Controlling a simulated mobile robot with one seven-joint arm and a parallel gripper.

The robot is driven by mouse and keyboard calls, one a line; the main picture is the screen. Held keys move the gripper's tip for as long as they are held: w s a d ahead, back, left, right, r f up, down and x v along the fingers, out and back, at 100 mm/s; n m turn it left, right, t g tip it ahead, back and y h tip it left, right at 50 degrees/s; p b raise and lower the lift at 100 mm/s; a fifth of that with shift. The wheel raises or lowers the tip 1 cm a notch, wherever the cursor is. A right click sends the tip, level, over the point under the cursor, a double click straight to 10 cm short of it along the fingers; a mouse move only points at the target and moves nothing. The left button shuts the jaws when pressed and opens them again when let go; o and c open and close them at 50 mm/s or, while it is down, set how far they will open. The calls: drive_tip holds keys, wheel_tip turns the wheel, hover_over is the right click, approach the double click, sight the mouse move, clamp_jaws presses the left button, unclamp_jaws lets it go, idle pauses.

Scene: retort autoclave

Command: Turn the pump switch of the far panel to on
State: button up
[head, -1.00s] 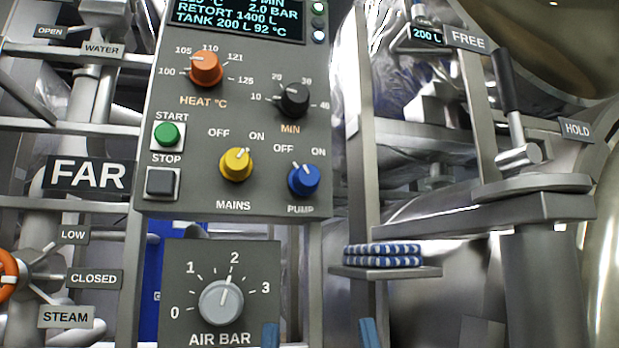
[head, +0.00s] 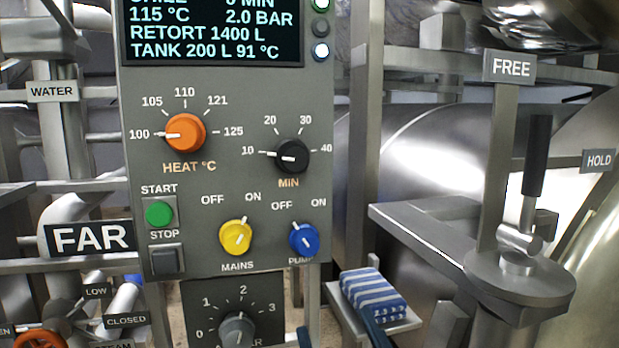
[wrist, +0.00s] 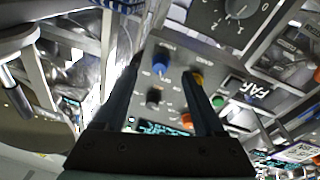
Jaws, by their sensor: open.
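The far panel (head: 219,135) faces me, with a FAR sign (head: 90,238) at its left. Its blue pump switch (head: 304,238) is at the lower right, with its white mark tilted up-left, toward OFF. The yellow mains switch (head: 235,236) beside it has its mark toward ON. In the wrist view the panel appears upside down, and the pump switch (wrist: 161,66) lies between the two fingers in the picture. My gripper (wrist: 160,72) is open and empty; touching cannot be made out. In the head view only bluish fingertips (head: 337,325) show at the bottom edge, below the switch.
The orange heat knob (head: 184,133), black minutes knob (head: 291,156) and green start button (head: 159,213) are close by. The air knob (head: 237,329) is below. A striped cloth (head: 372,297) lies on a small shelf right of the panel. A lever (head: 534,165) stands farther right.

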drive_tip(key=g+p, duration=0.1)
drive_tip(key=p, duration=0.6)
approach(310, 249)
drive_tip(key=s+d, duration=0.1)
drive_tip(key=s, duration=0.1)
drive_tip(key=n+p, duration=0.1)
drive_tip(key=p, duration=0.1)
drive_tip(key=shift+g+y, duration=0.4)
drive_tip(key=p+x, duration=0.1)
drive_tip(key=x, duration=0.2)
drive_tip(key=p+x, duration=0.1)
drive_tip(key=x, duration=0.3)
drive_tip(key=p+x, duration=0.2)
drive_tip(key=x, duration=0.1)
drive_tip(key=shift+w+a+r, duration=0.1)
drive_tip(key=shift+w+r, duration=0.2)
drive_tip(key=shift+r, duration=0.1)
drive_tip(key=shift+x, duration=0.8)
drive_tip(key=shift+f, duration=0.15)
clamp_jaws()
